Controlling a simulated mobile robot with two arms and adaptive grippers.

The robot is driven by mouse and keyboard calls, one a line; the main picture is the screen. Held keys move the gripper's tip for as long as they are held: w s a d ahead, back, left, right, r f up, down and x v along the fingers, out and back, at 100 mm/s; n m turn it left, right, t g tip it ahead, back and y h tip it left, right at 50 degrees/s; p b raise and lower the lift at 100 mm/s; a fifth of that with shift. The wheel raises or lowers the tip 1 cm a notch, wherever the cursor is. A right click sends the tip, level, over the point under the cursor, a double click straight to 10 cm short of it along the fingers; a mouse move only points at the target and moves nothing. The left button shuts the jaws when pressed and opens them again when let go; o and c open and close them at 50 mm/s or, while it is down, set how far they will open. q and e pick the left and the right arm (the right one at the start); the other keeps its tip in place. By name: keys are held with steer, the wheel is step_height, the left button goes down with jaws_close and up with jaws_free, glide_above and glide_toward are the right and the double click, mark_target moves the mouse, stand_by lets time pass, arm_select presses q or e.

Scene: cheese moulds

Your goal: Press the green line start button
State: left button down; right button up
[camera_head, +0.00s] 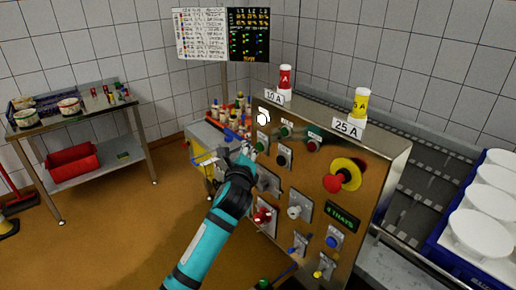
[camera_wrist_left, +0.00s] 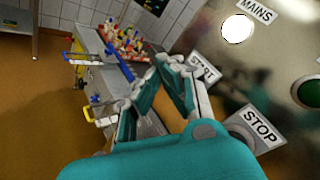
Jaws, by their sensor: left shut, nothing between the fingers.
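The steel control panel (camera_head: 322,190) stands at centre right in the head view. My left gripper (camera_head: 246,152) is shut and empty, its tips at the panel's upper left. A small green button (camera_head: 262,145) shows right beside the tips. In the left wrist view my fingertips (camera_wrist_left: 172,63) lie close to the START label (camera_wrist_left: 203,68); the fingers hide the button under it. Whether they touch it I cannot tell. The STOP label (camera_wrist_left: 258,125) is to their right. Another green control (camera_wrist_left: 308,93) is at the right edge. My right gripper is out of view.
A lit white MAINS lamp (camera_head: 262,118) sits above the buttons. A red mushroom knob on a yellow collar (camera_head: 346,174) and several other switches share the panel. Red and yellow bottles (camera_head: 360,103) stand on top. A cart with bottles (camera_head: 212,133) is behind my gripper.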

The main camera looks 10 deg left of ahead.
arm_select(q)
steer(key=shift+d, duration=0.1)
steer(key=shift+w+d, duration=0.2)
steer(key=shift+w, duration=0.1)
